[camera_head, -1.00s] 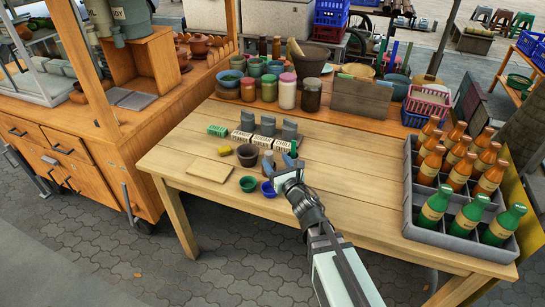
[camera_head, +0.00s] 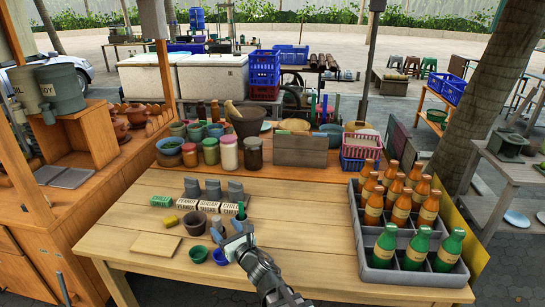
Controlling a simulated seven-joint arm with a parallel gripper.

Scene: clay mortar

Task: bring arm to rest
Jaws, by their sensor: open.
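My gripper (camera_head: 237,240) is over the front middle of the wooden table (camera_head: 310,240), above bare wood, with my arm coming in from the bottom of the view. Its jaws are open and I see nothing held in them. A blue bowl (camera_head: 221,257) and a green bowl (camera_head: 198,253) stand just left of it. Whether the gripper touches the table is hard to tell at this angle.
A grey crate (camera_head: 365,255) of orange and green bottles stands at the right. Jars (camera_head: 228,152) line the back. Table between gripper and crate is clear.

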